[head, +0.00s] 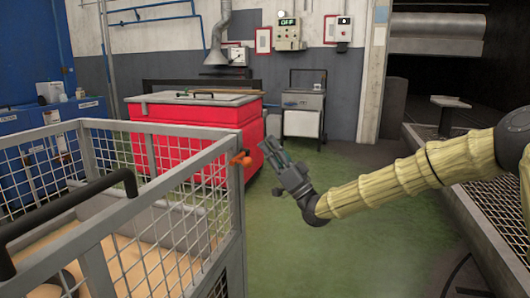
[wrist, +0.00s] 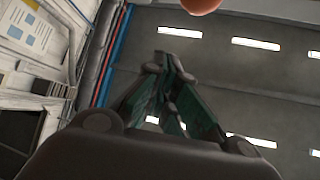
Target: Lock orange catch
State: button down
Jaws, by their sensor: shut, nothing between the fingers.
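The orange catch (head: 241,158) sits at the top corner of the grey mesh cage, in the middle of the head view. In the wrist view an orange rounded part (wrist: 202,4) shows cut off at the top edge, apart from the fingers. My gripper (head: 266,146) is at the end of my arm, just right of the catch in the head view, pointing up and left. Its fingers also show in the wrist view (wrist: 165,95), shut and with nothing held. Whether the gripper touches the catch cannot be told, but a gap shows.
The grey mesh cage (head: 219,152) with a black bar (head: 75,204) fills the lower left. A red bin (head: 195,112) stands behind it. A grey cart (head: 303,112) stands farther back. Green floor (head: 340,245) is clear below my arm. A rail platform edge (head: 470,190) lies right.

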jog(key=p+v, duration=0.2)
jog(key=v, duration=0.8)
jog(key=shift+s+a, duration=0.1)
jog(key=shift+s, duration=0.05)
